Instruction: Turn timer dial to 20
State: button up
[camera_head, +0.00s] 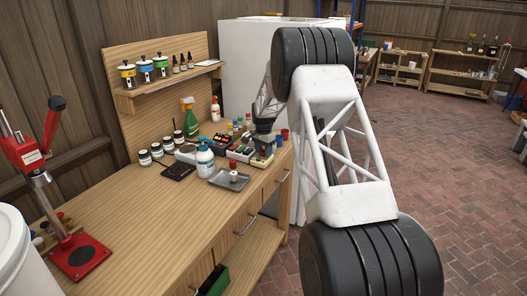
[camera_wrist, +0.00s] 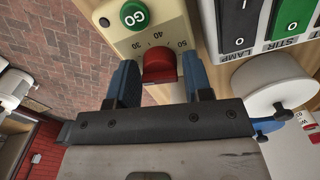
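The timer (camera_wrist: 118,28) is a cream box with a green GO button (camera_wrist: 134,15) and a red dial (camera_wrist: 159,66). The numbers 30, 40 and 50 show around the dial; its other numbers are hidden, and I cannot tell where it points. My gripper (camera_wrist: 161,76) is open, with one blue finger on each side of the dial. In the head view my gripper (camera_head: 264,138) is above the cream timer (camera_head: 262,159) at the bench's far right end.
Beside the timer stands a switch panel (camera_wrist: 262,48) marked LAMP and STIR. A white cylinder (camera_wrist: 270,85) is close to my gripper's right side. The bench front (camera_head: 130,235) is clear.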

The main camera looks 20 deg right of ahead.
aim_at(263, 150)
jog(key=shift+r, duration=3.9)
jog(key=shift+r, duration=0.1)
